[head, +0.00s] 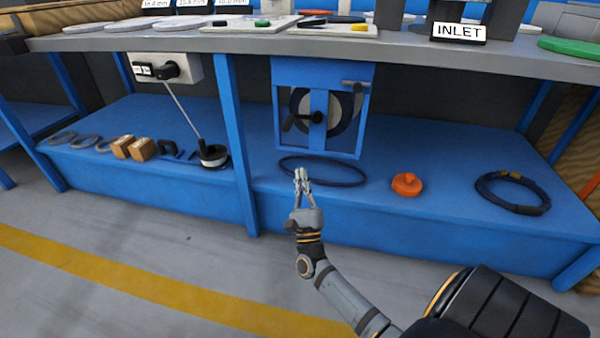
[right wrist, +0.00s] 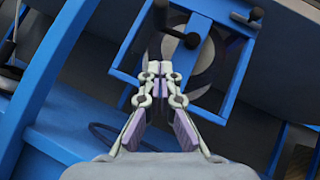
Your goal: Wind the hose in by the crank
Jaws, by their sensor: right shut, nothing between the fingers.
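The crank also shows near the top of the right wrist view (right wrist: 181,38). A dark hose loop (head: 335,184) lies on the shelf below the frame. My right gripper (head: 301,174) is shut and empty, in front of the hose loop and below the crank. In the right wrist view its fingertips (right wrist: 159,68) meet in front of the reel. My left gripper is not in view.
An orange knob-like part (head: 407,185) and a dark coiled ring (head: 512,193) lie on the shelf to the right. Blue posts (head: 238,150) and the benchtop edge (head: 300,46) bound the space.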

